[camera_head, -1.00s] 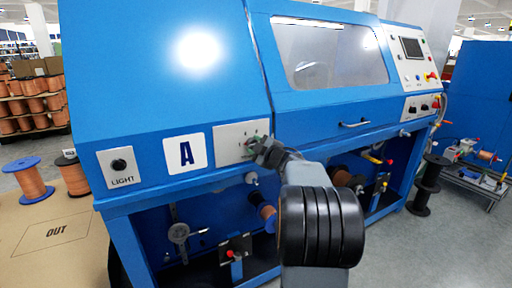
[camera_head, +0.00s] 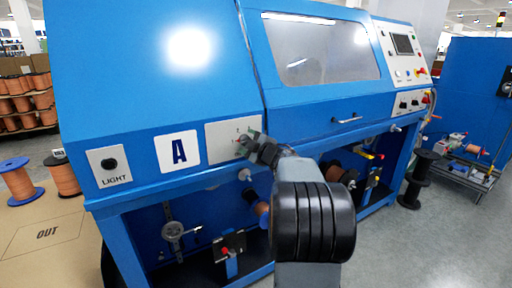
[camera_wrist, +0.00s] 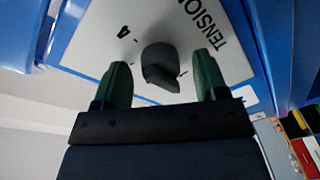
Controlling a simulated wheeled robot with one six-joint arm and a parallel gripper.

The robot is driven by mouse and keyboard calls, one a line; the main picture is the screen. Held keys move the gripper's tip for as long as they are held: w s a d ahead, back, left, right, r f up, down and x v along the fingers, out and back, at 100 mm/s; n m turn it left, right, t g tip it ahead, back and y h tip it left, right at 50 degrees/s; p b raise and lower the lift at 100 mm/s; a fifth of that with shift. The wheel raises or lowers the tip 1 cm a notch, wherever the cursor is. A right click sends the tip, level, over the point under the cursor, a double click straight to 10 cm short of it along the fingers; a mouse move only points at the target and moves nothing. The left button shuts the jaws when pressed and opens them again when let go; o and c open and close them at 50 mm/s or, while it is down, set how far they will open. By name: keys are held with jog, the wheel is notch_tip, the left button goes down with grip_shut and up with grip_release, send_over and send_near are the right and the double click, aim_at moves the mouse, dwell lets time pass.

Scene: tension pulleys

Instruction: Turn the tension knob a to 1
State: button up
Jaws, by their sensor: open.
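The tension knob (camera_wrist: 158,62) is dark grey and sits on a white plate (camera_wrist: 92,48) marked TENSION and 4 in the wrist view. The plate also shows in the head view (camera_head: 216,150), right of the letter A sign (camera_head: 177,151). My gripper (camera_wrist: 163,63) has green fingers, open, one on each side of the knob, with visible gaps; contact is not seen. In the head view my gripper (camera_head: 244,142) is in front of the plate and hides the knob. The knob's exact pointing is hard to tell.
A LIGHT switch panel (camera_head: 109,165) is left of the A sign. The blue machine front (camera_head: 150,80) rises above the plate. Below it are a wheel-shaped part (camera_head: 173,231) and a spool (camera_head: 257,207). A door handle (camera_head: 347,119) sticks out to the right.

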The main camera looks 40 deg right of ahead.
jog(key=s+p, duration=0.1)
jog(key=s, duration=1.2)
jog(key=shift+s+p, duration=0.25)
jog(key=shift+p, duration=0.1)
jog(key=w+a+r+m+g+h+p, duration=0.4)
jog(key=a+r+m+p, duration=0.4)
jog(key=p, duration=0.4)
jog(key=s+a+m+g+y+p, duration=0.3)
jog(key=s+a+g+p, duration=0.7)
jog(key=s+a, duration=0.5)
jog(key=a+y+p, duration=0.1)
jog(key=a, duration=0.3)
jog(key=shift+s+a+y, duration=0.25)
jog(key=shift+a+y, duration=0.05)
